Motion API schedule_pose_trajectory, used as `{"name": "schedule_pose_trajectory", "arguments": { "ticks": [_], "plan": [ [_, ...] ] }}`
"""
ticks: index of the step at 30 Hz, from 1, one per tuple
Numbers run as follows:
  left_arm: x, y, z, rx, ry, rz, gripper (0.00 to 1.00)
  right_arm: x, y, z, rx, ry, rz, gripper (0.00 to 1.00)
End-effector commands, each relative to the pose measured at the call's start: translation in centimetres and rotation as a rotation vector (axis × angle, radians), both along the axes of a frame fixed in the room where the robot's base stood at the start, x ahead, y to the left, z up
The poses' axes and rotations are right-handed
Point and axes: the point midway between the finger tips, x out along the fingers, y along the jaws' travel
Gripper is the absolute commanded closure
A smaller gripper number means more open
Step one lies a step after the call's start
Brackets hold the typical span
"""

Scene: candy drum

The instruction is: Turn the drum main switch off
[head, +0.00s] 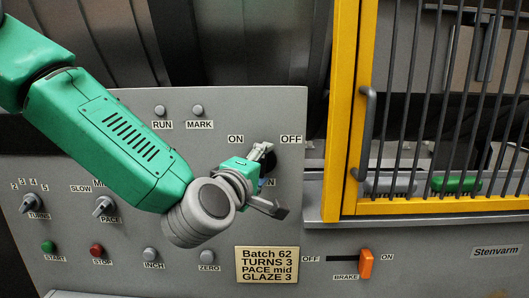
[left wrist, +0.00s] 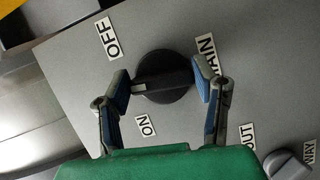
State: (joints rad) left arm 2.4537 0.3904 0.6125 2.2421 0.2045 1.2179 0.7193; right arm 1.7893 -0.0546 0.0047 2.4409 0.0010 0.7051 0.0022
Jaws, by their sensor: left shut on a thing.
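The main switch (head: 269,160) is a round black knob on the grey panel, mostly hidden behind my left gripper in the head view. In the left wrist view the knob (left wrist: 167,80) shows clearly, with a white mark on its grip bar. The mark points between the OFF label (left wrist: 107,37) and the ON label (left wrist: 145,125). My left gripper (head: 270,180) is at the switch. In the left wrist view its blue-padded fingers (left wrist: 163,84) stand on either side of the knob, shut on its bar. My right gripper is not in view.
A yellow barred guard (head: 343,110) with a grey handle stands right of the switch. Below are an orange brake slider (head: 366,263) and a batch card (head: 267,265). TURNS (head: 31,203) and PACE (head: 103,206) knobs and several push buttons lie left and below.

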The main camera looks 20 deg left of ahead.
Motion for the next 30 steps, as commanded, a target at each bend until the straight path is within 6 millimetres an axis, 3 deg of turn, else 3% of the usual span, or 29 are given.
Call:
{"name": "schedule_pose_trajectory", "arguments": {
  "ticks": [1,15,30],
  "plan": [
    [-0.1,0.2,-0.1,0.046,0.028,0.004,0.76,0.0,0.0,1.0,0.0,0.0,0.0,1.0],
    [-0.1,0.2,0.0,0.44,0.137,0.003,0.76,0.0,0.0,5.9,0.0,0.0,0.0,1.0],
    [0.0,0.3,-0.1,0.628,0.186,0.006,0.76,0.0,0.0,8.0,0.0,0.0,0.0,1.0]
  ]
}}
